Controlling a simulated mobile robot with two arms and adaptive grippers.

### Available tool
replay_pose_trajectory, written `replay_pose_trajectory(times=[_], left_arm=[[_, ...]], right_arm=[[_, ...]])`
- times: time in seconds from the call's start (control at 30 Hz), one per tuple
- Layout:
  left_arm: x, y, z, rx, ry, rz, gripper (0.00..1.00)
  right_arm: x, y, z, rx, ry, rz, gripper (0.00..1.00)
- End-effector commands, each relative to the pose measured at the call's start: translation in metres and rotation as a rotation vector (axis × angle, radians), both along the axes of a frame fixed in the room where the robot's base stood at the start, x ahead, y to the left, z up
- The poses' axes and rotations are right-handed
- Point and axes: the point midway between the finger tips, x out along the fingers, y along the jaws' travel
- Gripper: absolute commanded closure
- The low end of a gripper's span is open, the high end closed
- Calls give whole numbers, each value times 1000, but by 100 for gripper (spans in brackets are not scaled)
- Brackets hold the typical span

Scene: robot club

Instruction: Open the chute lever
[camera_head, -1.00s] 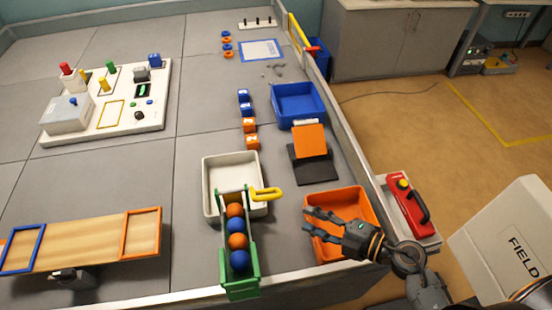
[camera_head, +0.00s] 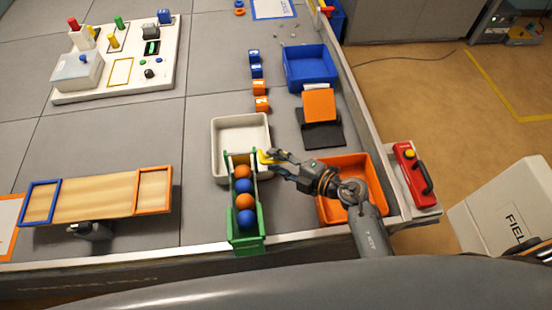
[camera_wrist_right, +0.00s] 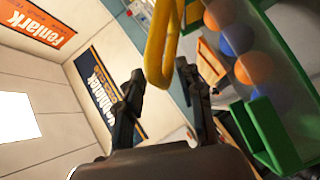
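The green chute (camera_head: 248,238) holds blue and orange balls in a row. Its yellow lever (camera_head: 264,157) sticks out to the right at the chute's far end, partly covered by my right gripper (camera_head: 274,161). In the right wrist view the yellow lever (camera_wrist_right: 161,45) is a loop in front of my right gripper (camera_wrist_right: 160,75). The two fingers are spread, one on each side of the lever's end, with gaps visible. The green chute (camera_wrist_right: 268,135) and its balls show at the right there. My left gripper is not in view.
A white tray (camera_head: 217,150) stands at the chute's far end. An orange bin (camera_head: 373,178) lies under my right arm. A black stand with an orange panel (camera_head: 319,105) and a blue bin (camera_head: 310,67) are farther back. A wooden board (camera_head: 95,200) lies to the left.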

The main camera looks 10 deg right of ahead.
Motion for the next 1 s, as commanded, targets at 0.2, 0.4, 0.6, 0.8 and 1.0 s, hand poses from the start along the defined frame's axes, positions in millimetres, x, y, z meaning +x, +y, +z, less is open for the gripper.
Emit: replay_pose_trajectory(times=[0.2, 0.4, 0.6, 0.8, 1.0], left_arm=[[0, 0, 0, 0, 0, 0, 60], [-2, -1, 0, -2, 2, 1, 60], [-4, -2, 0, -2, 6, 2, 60], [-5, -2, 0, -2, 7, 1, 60], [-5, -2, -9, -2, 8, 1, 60]], right_arm=[[4, 4, -2, -1, -1, 0, 63], [4, 4, -1, 0, 0, 0, 71], [4, 4, -1, 0, 0, 0, 100], [4, 4, -1, 0, 0, 0, 100], [1, 4, -7, 0, -21, 0, 100]])
